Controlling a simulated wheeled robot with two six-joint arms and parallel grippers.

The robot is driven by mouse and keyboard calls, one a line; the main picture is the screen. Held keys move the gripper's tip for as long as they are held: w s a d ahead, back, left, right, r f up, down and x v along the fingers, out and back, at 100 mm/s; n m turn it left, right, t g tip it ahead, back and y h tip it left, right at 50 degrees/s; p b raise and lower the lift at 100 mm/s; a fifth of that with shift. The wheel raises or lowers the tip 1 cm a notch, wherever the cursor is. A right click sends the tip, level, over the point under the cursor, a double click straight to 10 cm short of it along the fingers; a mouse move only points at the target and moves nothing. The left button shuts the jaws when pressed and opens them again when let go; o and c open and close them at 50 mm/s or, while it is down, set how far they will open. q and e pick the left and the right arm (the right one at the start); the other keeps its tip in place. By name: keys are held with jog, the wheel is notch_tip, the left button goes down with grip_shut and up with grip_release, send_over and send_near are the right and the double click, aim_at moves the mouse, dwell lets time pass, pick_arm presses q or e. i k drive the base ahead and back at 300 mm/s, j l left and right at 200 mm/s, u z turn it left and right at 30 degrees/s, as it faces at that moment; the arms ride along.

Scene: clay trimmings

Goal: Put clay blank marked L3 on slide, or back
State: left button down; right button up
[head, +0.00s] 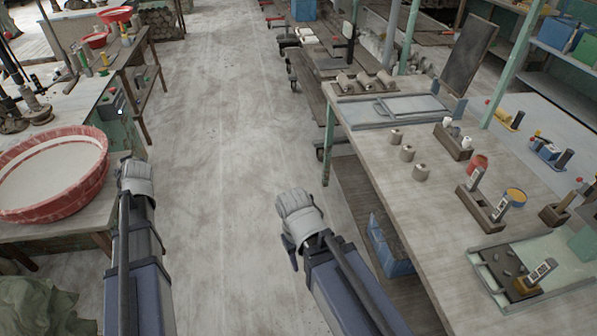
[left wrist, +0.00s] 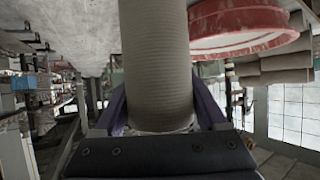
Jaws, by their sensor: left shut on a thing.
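In the left wrist view a grey ribbed clay cylinder (left wrist: 155,60) stands between the purple fingers of my left gripper (left wrist: 160,110), which is shut on it. No mark can be read on it. In the head view my left gripper (head: 136,176) is low at the left, beside the bench with the red basin; the cylinder cannot be made out there. My right gripper (head: 297,212) is over the floor left of the long table; its jaws are unclear. Three small clay blanks (head: 407,153) stand on that table. A dark sloped board (head: 468,52) stands at its far end.
A red basin (head: 60,204) sits on the left bench. The floor aisle between is clear.

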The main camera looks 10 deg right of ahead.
aim_at(509, 264)
jog(key=i, duration=1.45)
jog(key=i+z, duration=0.3)
jog(key=z, duration=3.65)
